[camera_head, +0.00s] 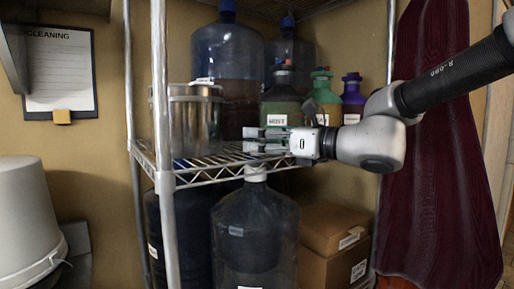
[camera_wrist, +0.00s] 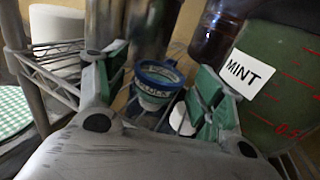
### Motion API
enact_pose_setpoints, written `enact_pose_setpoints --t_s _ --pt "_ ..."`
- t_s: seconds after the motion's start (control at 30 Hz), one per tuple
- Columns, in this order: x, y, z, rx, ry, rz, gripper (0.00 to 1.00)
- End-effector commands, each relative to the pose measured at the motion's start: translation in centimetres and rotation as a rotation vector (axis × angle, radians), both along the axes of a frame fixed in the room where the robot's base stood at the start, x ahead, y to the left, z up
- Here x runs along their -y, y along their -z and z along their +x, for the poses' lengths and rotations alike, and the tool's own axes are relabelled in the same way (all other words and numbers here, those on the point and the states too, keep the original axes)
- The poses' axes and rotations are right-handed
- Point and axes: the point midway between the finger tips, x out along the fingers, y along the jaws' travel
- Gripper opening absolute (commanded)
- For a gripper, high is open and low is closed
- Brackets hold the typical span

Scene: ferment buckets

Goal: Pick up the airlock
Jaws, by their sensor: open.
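My gripper (camera_head: 250,140) is open above the wire shelf, its fingers pointing left toward the steel pot. In the wrist view, the two green-padded fingers of my gripper (camera_wrist: 158,84) are spread apart. A small round thing with a blue rim and a pale lettered side (camera_wrist: 158,78) shows in the gap between them, and nothing is seen gripped. I cannot tell whether this is the airlock; no airlock is clearly recognisable in either view. A small white piece (camera_wrist: 181,118) shows beside the right finger, partly hidden by it.
A steel pot (camera_head: 195,122) stands left on the wire shelf (camera_head: 215,160). A green bottle labelled MINT (camera_head: 280,105) and a purple-capped bottle (camera_head: 353,100) stand close behind my gripper. Large jugs (camera_head: 228,55) are at the back. A carboy (camera_head: 254,230) stands below.

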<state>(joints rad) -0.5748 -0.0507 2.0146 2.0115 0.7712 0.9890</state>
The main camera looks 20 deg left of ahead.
Motion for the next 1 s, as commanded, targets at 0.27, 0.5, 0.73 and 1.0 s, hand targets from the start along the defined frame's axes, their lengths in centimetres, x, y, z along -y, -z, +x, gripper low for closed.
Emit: enact_pose_setpoints --t_s 0.27,0.5,0.73,1.0 --pt "-1.8 0.0 0.5 0.000 0.000 0.000 0.68" --pt "-1.7 0.0 0.5 0.000 0.000 0.000 0.46" --pt "-1.7 0.0 0.5 0.000 0.000 0.000 0.19" --pt "-1.7 -0.2 0.5 0.000 0.000 0.001 0.19"
